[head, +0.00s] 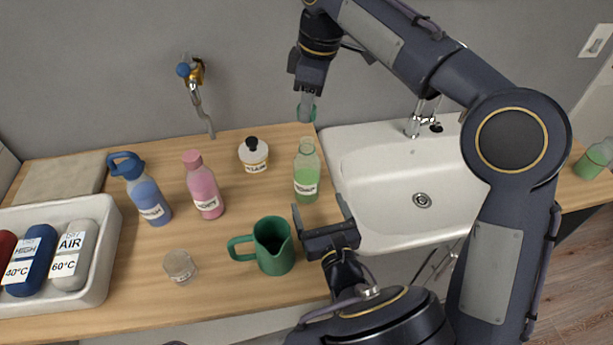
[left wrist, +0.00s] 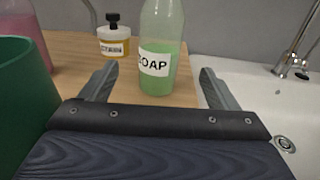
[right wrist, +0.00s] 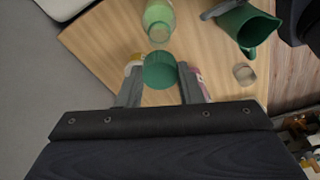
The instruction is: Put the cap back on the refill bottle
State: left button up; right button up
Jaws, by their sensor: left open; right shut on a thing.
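The refill bottle (head: 307,176) is clear, holds green liquid under a SOAP label, and stands upright and uncapped on the wooden counter near the sink. The green cap (head: 306,112) is held by my right gripper (head: 306,100), above the bottle and apart from it. In the right wrist view the cap (right wrist: 160,71) sits between the fingers, with the open bottle (right wrist: 158,20) beyond it. My left gripper (head: 322,208) is open and low in front of the bottle. In the left wrist view the bottle (left wrist: 161,50) shows between the spread fingers, ahead of them; contact cannot be told.
A green jug (head: 274,246) stands close left of my left gripper. A white sink (head: 375,150) lies right of the bottle.

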aim_at(305, 170)
pick_arm(q)
jog(key=x, duration=1.1)
jog(key=shift+w+a, duration=0.15)
jog(key=shift+w, duration=0.2)
jog(key=shift+c, duration=0.2)
jog(key=c, duration=1.4)
pick_arm(e)
jog(key=shift+f, duration=2.5)
